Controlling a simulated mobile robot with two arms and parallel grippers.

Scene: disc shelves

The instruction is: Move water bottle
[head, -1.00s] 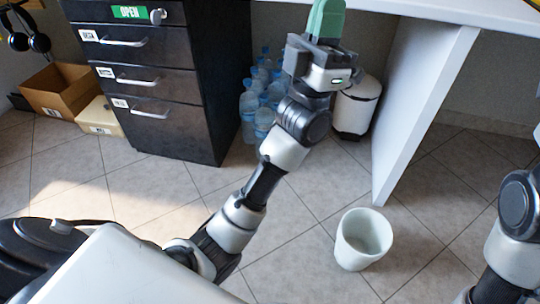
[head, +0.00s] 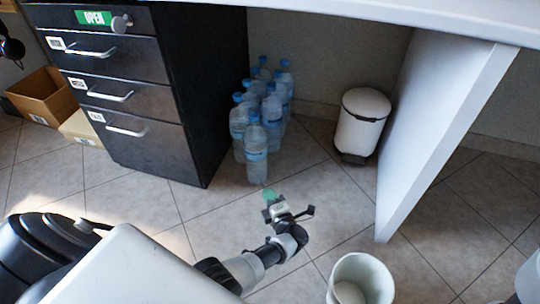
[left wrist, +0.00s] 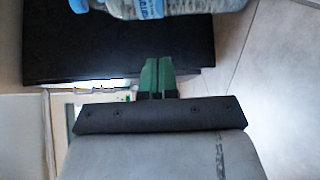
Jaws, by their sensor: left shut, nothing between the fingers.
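Several clear water bottles with blue caps stand grouped on the floor between the black drawer cabinet and the wall. The nearest water bottle (head: 256,155) stands at the front of the group. My left gripper (head: 269,194) is low in front of that bottle, its green fingertips shut and empty. In the left wrist view, the shut green fingers (left wrist: 157,75) point toward a bottle (left wrist: 165,8) that lies across the top edge of the picture, partly cut off. The fingers are apart from it. My right gripper is out of view.
The black drawer cabinet (head: 150,95) stands left of the bottles. A white lidded bin (head: 361,122) and a white desk panel (head: 440,125) are to the right. An open white bin (head: 360,282) is at the bottom. Tiled floor is clear around the gripper.

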